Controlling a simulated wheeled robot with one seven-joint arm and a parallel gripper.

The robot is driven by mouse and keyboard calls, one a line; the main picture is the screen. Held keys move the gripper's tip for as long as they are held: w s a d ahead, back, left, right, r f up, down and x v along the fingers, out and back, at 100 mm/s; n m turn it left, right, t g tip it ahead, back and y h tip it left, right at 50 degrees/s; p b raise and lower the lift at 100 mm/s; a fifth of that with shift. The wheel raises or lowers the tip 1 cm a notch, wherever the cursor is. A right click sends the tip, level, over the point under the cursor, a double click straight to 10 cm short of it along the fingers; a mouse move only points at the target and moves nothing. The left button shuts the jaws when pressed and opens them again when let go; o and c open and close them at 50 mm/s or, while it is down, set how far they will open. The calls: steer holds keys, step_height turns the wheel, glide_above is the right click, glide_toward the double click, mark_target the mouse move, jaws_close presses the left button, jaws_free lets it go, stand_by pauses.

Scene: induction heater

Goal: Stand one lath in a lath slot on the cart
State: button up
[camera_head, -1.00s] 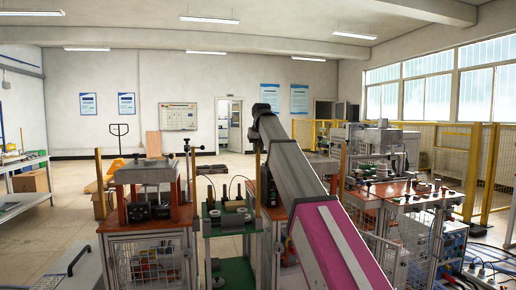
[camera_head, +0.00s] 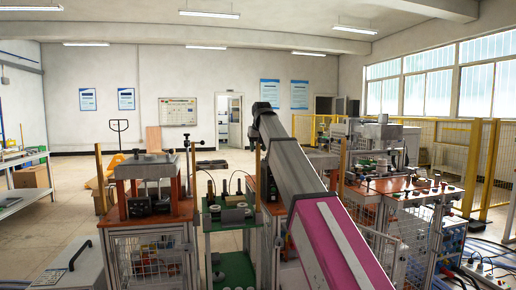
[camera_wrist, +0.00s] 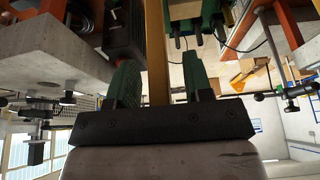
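In the wrist view my gripper (camera_wrist: 161,60) has two green fingers set apart on a dark bar. An upright wooden lath (camera_wrist: 157,30) shows between them, with gaps on both sides, the wider one on the right. I cannot tell how deep it lies between the fingers. In the head view my arm hides the gripper. Thin laths stand upright by the carts: one (camera_head: 99,178) at the far left, one (camera_head: 193,172) right of the left cart (camera_head: 150,222), and one (camera_head: 257,175) beside my arm's end. Their slots are too small to make out.
A green-topped cart (camera_head: 228,222) with small parts and wires stands left of my arm. A crowded bench (camera_head: 390,185) stands to the right, before a yellow fence (camera_head: 450,150). A shelf table (camera_head: 30,190) is at the left. Open floor (camera_head: 225,158) lies behind the carts.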

steer(key=shift+r, duration=0.1)
steer(key=v, duration=1)
steer(key=shift+r, duration=0.3)
steer(key=shift+s, duration=0.2)
